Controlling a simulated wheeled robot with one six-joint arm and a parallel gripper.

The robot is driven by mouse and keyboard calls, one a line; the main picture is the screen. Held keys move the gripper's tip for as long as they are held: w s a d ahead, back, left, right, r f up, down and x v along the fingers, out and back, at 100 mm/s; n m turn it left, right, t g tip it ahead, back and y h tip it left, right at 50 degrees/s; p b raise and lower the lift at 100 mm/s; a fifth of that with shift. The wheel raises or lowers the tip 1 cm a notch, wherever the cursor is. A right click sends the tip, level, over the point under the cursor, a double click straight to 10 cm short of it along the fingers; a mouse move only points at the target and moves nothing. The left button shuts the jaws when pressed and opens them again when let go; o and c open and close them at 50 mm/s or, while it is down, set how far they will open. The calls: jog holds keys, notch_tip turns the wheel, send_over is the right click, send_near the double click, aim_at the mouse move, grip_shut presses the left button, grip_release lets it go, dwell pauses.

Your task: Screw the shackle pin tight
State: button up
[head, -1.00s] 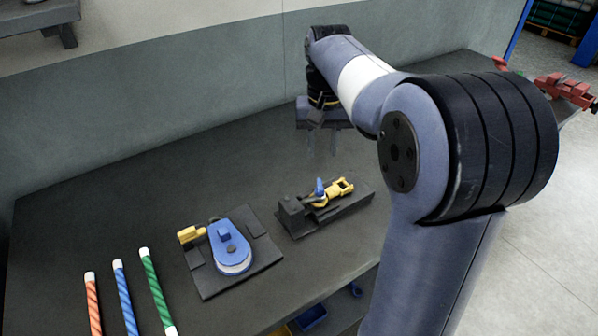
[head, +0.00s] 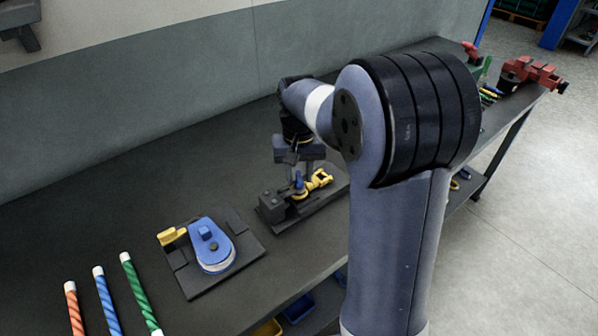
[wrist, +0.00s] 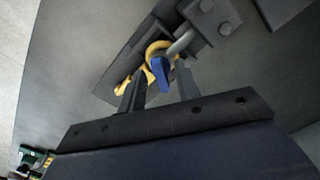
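The blue shackle pin head (head: 299,182) stands up on a dark fixture block (head: 272,207). In the wrist view the blue pin head (wrist: 160,75) sits beside a grey curved shackle (wrist: 181,45) and a yellow ring (wrist: 157,49). My gripper (head: 298,172) is above the fixture, pointing down. In the wrist view its two fingers (wrist: 161,84) are apart, one to each side of the blue pin head, with gaps showing. I cannot tell whether either finger touches it. The pin's shank is hidden.
A yellow fitting (head: 319,180) lies on the fixture's right side. A blue pulley block (head: 212,245) sits on a dark plate to the left. Orange, blue and green striped rods (head: 138,290) lie further left. A red vise (head: 531,74) stands at the bench's far right.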

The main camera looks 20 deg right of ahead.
jog(key=shift+c, duration=0.2)
grip_shut()
dwell(0.3)
jog(key=m+p, duration=0.1)
jog(key=m, duration=0.4)
jog(key=shift+w+a+r+m+p, duration=0.1)
jog(key=shift+m+p, duration=0.2)
jog(key=shift+p, duration=0.1)
jog(key=m+p, duration=0.1)
jog(key=m, duration=0.4)
jog(key=shift+w+m, duration=0.1)
jog(key=shift+m, duration=0.3)
jog(key=shift+o, duration=0.2)
grip_release()
